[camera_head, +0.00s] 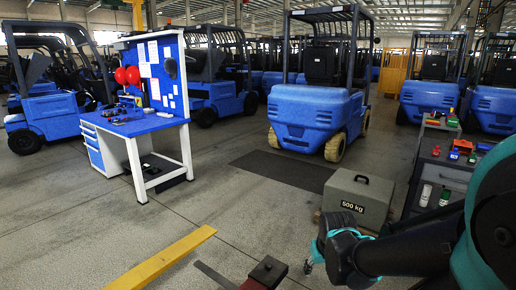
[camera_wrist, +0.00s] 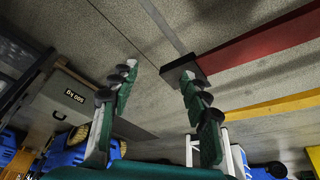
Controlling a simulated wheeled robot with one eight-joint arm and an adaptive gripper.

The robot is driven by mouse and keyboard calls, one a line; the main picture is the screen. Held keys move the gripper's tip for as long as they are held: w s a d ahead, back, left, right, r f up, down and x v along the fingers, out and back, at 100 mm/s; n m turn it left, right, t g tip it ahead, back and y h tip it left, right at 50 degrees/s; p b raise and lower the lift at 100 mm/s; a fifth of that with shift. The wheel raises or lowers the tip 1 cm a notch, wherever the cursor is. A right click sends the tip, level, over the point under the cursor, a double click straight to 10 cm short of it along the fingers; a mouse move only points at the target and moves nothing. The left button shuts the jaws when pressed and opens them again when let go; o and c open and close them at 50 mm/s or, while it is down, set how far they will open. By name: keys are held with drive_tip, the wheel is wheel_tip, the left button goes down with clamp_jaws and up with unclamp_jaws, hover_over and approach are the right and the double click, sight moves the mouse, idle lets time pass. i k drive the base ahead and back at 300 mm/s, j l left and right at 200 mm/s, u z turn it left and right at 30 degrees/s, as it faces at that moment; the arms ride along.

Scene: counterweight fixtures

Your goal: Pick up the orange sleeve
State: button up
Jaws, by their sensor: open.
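No orange sleeve can be made out with certainty. An orange-red block (camera_head: 462,146) lies on the dark tool cart (camera_head: 437,176) at the right of the head view, among small coloured items. A flat orange piece (camera_head: 433,122) lies farther back; I cannot tell if either is the sleeve.
A grey 500 kg box (camera_head: 357,199) stands beside the cart. A red beam with a dark end (camera_head: 267,272) and a yellow beam (camera_head: 163,259) lie in front. A blue workbench (camera_head: 138,126) stands left, blue forklifts (camera_head: 316,118) behind. The middle floor is clear.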

sight(463, 145)
drive_tip(key=z, duration=1.4)
drive_tip(key=i, duration=0.85)
